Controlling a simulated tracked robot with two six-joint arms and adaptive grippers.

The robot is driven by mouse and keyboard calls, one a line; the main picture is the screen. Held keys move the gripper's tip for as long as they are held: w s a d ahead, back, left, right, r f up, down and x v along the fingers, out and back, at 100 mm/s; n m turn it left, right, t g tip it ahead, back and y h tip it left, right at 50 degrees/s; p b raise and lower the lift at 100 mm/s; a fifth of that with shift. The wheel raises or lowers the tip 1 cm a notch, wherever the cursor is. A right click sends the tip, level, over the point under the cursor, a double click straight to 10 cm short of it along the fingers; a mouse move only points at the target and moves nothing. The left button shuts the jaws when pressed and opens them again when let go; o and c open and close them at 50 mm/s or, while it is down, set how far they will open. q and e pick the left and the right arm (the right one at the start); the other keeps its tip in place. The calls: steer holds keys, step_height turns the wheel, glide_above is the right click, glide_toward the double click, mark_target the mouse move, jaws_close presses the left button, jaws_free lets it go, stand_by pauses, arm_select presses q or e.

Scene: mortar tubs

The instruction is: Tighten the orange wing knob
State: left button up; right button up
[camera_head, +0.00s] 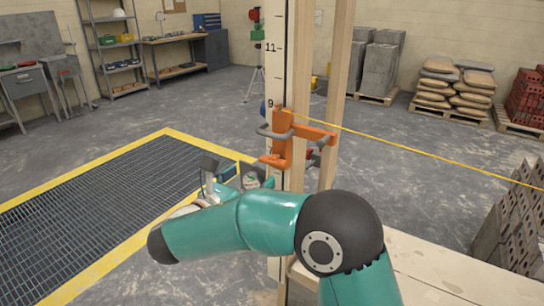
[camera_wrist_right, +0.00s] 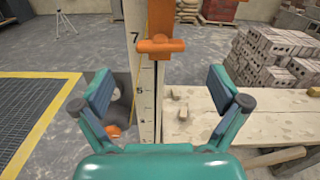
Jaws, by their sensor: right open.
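The orange wing knob (camera_head: 272,161) sits low on an orange clamp (camera_head: 290,128) that grips the upright numbered staff (camera_head: 275,60) beside wooden posts. In the right wrist view the wing knob (camera_wrist_right: 160,45) shows as a wide orange bar across the staff, above and between the fingertips. My right gripper (camera_head: 232,174) is just left of the knob in the head view. In its wrist view the right gripper (camera_wrist_right: 158,90) has its two blue-padded fingers spread wide, with nothing between them touching. The knob is apart from both fingers. My left gripper is not in view.
A yellow string (camera_head: 420,155) runs from the clamp to the right. A yellow-edged floor grate (camera_head: 90,205) lies left. A pale wooden bench (camera_head: 450,275) and stacked blocks (camera_head: 510,220) stand right. Small wood pieces lie on the bench in the wrist view.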

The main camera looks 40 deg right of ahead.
mark_target(270, 161)
steer(key=p+x, duration=0.1)
steer(key=x, duration=0.7)
steer(key=shift+w+d, duration=0.2)
steer(key=shift+d, duration=0.15)
steer(key=c, duration=1.2)
steer(key=shift+o, duration=0.2)
steer(key=shift+f+m, duration=0.15)
steer(key=shift+m, duration=0.15)
steer(key=shift+b, duration=0.5)
steer(key=shift+r, duration=0.2)
